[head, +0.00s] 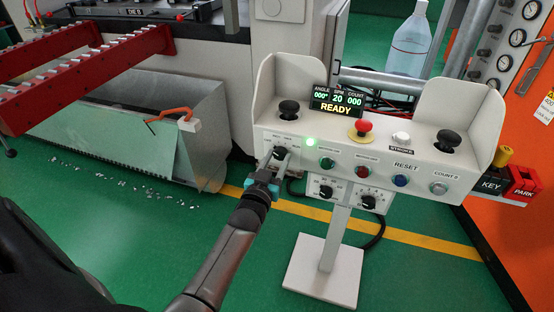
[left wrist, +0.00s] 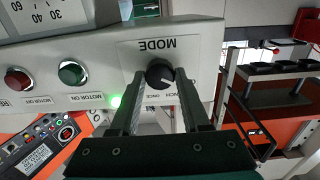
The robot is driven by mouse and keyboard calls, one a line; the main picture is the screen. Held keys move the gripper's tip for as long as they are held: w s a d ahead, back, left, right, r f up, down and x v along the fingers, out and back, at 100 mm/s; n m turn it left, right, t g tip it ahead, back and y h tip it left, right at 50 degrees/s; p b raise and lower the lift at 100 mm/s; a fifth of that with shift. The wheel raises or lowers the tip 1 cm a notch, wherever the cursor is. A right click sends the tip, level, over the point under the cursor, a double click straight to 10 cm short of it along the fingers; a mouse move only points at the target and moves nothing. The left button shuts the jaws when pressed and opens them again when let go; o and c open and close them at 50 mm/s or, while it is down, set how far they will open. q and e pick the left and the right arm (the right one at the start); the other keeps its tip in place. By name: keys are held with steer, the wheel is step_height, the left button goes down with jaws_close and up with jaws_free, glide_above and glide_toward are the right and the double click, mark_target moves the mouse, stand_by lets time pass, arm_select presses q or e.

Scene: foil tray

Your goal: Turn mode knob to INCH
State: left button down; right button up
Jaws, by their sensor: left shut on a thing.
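The black mode knob (left wrist: 160,73) sits on a white plate marked MODE, which appears upside down in the left wrist view. A short pale pointer line on the knob slants to the lower right there. Small labels lie between my fingers below the knob, partly hidden. My left gripper (left wrist: 161,82) is shut on the knob, one finger on each side. In the head view the left gripper (head: 278,160) reaches the left end of the control panel's front (head: 330,146) and hides most of the knob. My right gripper is not in view.
A green lamp (head: 310,142) glows beside the knob. Motor buttons, a red mushroom button (head: 364,126) and two lower dials (head: 326,192) are close by. The display (head: 336,100) reads READY. A metal bin (head: 150,130) and red rails (head: 60,85) stand left.

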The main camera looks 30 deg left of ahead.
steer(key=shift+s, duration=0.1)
arm_select(q)
steer(key=shift+m+p, duration=0.55)
steer(key=shift+m, duration=0.35)
steer(key=shift+m+p, duration=0.4)
steer(key=shift+m, duration=2.4)
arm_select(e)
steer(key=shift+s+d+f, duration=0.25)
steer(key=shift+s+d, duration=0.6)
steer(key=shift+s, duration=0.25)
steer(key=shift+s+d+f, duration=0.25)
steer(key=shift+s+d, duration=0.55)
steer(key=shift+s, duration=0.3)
arm_select(q)
steer(key=shift+m+p, duration=0.3)
steer(key=shift+c, duration=1.8)
jaws_free()
steer(key=shift+s, duration=0.1)
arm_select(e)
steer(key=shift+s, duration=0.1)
